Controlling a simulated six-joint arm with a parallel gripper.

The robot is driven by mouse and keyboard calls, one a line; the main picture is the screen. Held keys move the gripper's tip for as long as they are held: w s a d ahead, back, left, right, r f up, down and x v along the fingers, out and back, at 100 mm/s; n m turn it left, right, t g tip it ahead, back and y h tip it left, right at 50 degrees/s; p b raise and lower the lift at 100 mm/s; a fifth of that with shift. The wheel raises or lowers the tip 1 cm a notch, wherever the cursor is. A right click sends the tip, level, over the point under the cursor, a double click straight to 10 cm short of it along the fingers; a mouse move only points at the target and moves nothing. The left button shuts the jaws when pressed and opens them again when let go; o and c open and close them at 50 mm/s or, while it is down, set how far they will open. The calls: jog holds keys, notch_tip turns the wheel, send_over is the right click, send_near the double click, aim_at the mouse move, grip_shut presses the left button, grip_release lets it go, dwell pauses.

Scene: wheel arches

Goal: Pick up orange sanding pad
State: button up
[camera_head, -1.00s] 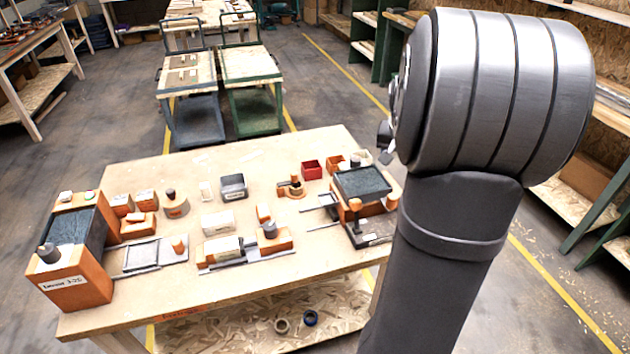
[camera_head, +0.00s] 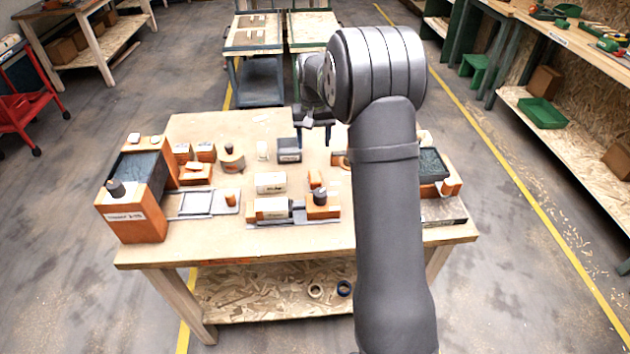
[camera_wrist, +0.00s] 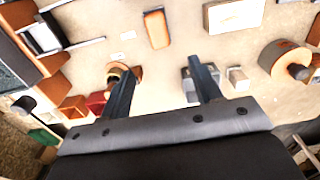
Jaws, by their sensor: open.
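A small orange pad (camera_head: 316,179) with rounded ends lies on the wooden table, right of a white block and behind a dark knob. In the wrist view, what looks like the same pad (camera_wrist: 157,29) lies near the top, beyond my fingertips and roughly in line with the gap between them. My gripper (camera_wrist: 162,75) is open and empty, its two dark fingers spread. In the head view, my gripper (camera_head: 318,122) is above the back of the table, small and partly hidden by my arm.
The crowded wooden table (camera_head: 190,255) holds several orange and grey blocks. A tall orange box (camera_head: 137,222) stands at the left front. A red box (camera_wrist: 97,102) is left of my fingers in the wrist view. My arm hides the table's right-middle part.

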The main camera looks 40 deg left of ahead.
send_over(315, 176)
jog(key=f, duration=0.8)
jog(key=shift+w+a+f, duration=0.15)
jog(key=shift+w+a, duration=0.15)
jog(key=shift+a, duration=0.1)
jog(key=shift+s+d+f, duration=0.15)
jog(key=shift+d+f, duration=0.05)
jog(key=shift+f, duration=1.15)
jog(key=shift+s+d+f, duration=0.1)
jog(key=shift+d+f, duration=0.05)
jog(key=shift+f, duration=1.15)
jog(key=c, duration=1.1)
jog(key=shift+r, duration=0.1)
jog(key=shift+r, duration=0.55)
notch_tip(315, 176, up, 3)
jog(key=shift+f, duration=0.1)
jog(key=w+d+r, duration=0.1)
jog(key=d+r, duration=0.1)
jog(key=d, duration=0.1)
jog(key=w+d+r, duration=0.1)
jog(key=d+r, duration=0.1)
jog(key=d, duration=0.2)
jog(key=w+d+r, duration=0.1)
jog(key=d+r, duration=0.2)
jog(key=d, duration=0.1)
jog(key=shift+w+d, duration=0.1)
jog(key=shift+w, duration=0.2)
